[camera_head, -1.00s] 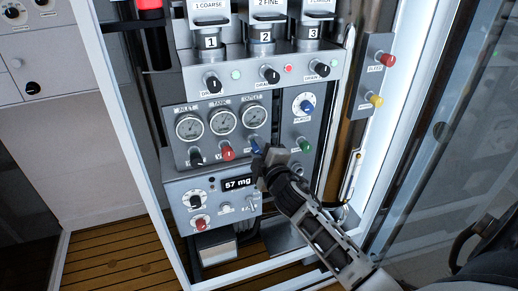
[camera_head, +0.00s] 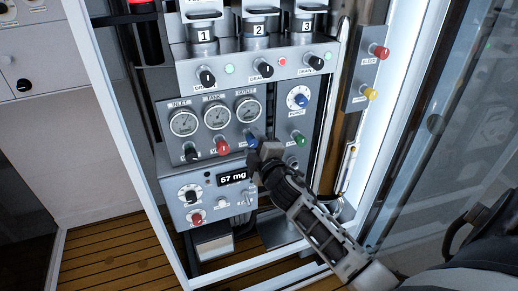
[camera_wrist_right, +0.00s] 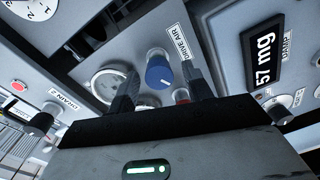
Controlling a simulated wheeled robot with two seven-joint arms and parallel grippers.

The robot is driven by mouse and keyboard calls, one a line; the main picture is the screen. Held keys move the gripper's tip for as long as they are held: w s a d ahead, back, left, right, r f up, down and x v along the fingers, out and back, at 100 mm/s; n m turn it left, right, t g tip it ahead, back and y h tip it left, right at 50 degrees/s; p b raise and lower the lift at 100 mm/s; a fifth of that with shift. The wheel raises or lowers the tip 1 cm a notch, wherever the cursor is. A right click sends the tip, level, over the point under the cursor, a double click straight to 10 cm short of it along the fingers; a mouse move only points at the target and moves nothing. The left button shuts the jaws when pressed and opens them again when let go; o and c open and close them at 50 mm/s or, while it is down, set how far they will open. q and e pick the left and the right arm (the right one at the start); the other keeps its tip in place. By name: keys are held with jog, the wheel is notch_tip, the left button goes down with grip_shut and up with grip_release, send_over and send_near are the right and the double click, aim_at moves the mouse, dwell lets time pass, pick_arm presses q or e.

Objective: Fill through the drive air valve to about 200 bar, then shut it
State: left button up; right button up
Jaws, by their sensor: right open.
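The drive air valve is a blue knob (camera_head: 252,138) low on the gauge panel, under the outlet gauge (camera_head: 247,110). In the right wrist view the blue knob (camera_wrist_right: 159,74) sits beside its DRIVE AIR label (camera_wrist_right: 184,42). My right gripper (camera_head: 259,155) is at the panel just below the knob. In the wrist view its open fingers (camera_wrist_right: 160,84) appear on either side of the knob; I cannot tell whether they touch it. The inlet gauge (camera_head: 184,123) and tank gauge (camera_head: 217,116) are in view, but their readings are too small to read. My left gripper is not in view.
A red knob (camera_head: 222,147), a black knob (camera_head: 191,153) and a green knob (camera_head: 298,139) are close by on the panel. The display (camera_head: 233,177) below reads 57 mg. A glass door (camera_head: 440,140) stands at the right.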

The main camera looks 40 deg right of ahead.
pick_arm(q)
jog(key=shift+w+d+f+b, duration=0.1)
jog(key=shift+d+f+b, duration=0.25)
jog(key=shift+b, duration=0.75)
pick_arm(e)
jog(key=v, duration=1.5)
jog(key=shift+s, duration=0.4)
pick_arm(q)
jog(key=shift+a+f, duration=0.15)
pick_arm(e)
jog(key=shift+a, duration=0.1)
dwell(1.2)
jog(key=w+d+m, duration=0.1)
jog(key=w+m, duration=0.3)
jog(key=w, duration=0.1)
jog(key=w+d+m+b, duration=0.1)
jog(key=w+m, duration=0.3)
jog(key=w+d+m+b, duration=0.1)
jog(key=w+m, duration=0.2)
jog(key=w, duration=0.2)
jog(key=shift+w+d+f+m, duration=0.2)
jog(key=shift+w+f+m, duration=0.05)
jog(key=shift+w+m, duration=0.15)
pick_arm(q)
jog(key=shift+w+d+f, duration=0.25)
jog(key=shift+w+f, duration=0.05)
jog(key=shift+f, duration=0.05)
pick_arm(e)
jog(key=shift+w, duration=0.35)
jog(key=shift+c, duration=0.3)
